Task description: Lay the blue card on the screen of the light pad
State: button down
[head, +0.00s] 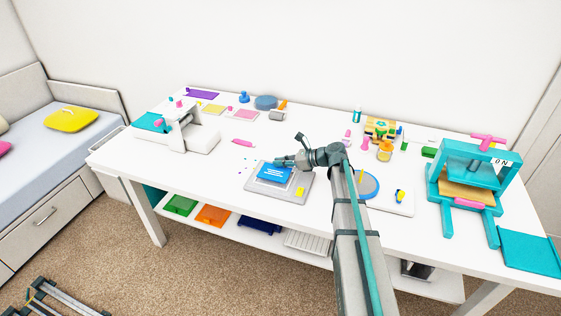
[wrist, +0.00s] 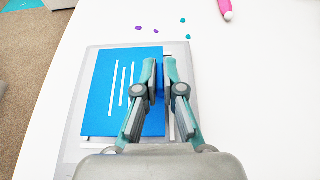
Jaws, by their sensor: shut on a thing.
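The blue card (head: 273,174) with white marks is over the grey light pad (head: 262,192) on the white table. In the wrist view the blue card (wrist: 103,108) covers most of the light pad (wrist: 74,148), whose pale rim shows around it. My gripper (head: 281,161) is at the card's edge. In the wrist view my gripper (wrist: 160,72) is shut on the card near its right edge. The card hides most of the screen. I cannot tell whether the card touches the screen or hangs just above it.
A yellow piece (head: 299,191) sits at the pad's right corner. A pink tool (wrist: 226,10) and several small coloured bits (wrist: 155,30) lie behind the pad. A white machine (head: 186,132) stands at the left, a teal press (head: 478,180) at the right.

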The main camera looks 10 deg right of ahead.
jog(key=shift+f, duration=0.35)
jog(key=c, duration=1.3)
grip_release()
jog(key=shift+r, duration=0.15)
jog(key=shift+r, duration=0.25)
jog(key=shift+s+d+r, duration=0.1)
jog(key=shift+d+r, duration=0.1)
jog(key=shift+r, duration=0.1)
jog(key=b+v, duration=0.1)
jog(key=v, duration=1)
jog(key=shift+s+d+r+b, duration=0.15)
jog(key=shift+d+b, duration=0.05)
jog(key=shift+b, duration=0.1)
jog(key=shift+r, duration=0.15)
